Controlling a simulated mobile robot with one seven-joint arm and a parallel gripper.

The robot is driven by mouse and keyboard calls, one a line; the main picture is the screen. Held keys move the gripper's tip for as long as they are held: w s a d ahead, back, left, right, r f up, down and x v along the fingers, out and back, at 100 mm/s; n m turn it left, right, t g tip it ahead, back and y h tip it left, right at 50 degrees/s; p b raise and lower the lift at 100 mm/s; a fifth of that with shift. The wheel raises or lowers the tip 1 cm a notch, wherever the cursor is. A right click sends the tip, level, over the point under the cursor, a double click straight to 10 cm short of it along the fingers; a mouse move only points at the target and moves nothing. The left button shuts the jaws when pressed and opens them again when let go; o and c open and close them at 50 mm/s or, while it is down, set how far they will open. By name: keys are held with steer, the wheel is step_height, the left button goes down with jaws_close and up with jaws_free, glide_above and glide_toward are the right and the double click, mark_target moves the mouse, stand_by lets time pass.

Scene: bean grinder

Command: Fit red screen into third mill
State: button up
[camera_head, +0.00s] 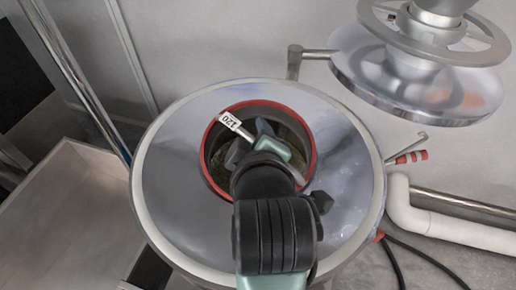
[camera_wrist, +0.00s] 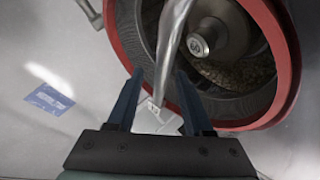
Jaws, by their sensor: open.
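The red screen (camera_wrist: 262,22) shows in the wrist view as a red ring with a dark mesh wall inside. In the head view its red rim (camera_head: 206,150) lines the round opening of the steel-topped mill (camera_head: 180,155), and looks roughly level with it; how deeply it is seated I cannot tell. A grey metal bar (camera_wrist: 170,45) with a white tag (camera_head: 229,121) marked 120 crosses the rim. My gripper (camera_wrist: 158,85) is open, its two dark fingers on either side of the bar's end and apart from it. My wrist hides the near part of the rim in the head view.
A metal shaft end (camera_wrist: 198,45) stands inside the ring. A raised round steel lid (camera_head: 420,85) hangs at the upper right. A red-banded lever (camera_head: 408,157) and white pipe (camera_head: 440,228) lie right of the mill. A grey bin (camera_head: 70,215) is at left.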

steer(key=shift+x, duration=1.15)
jaws_close()
stand_by(0.5)
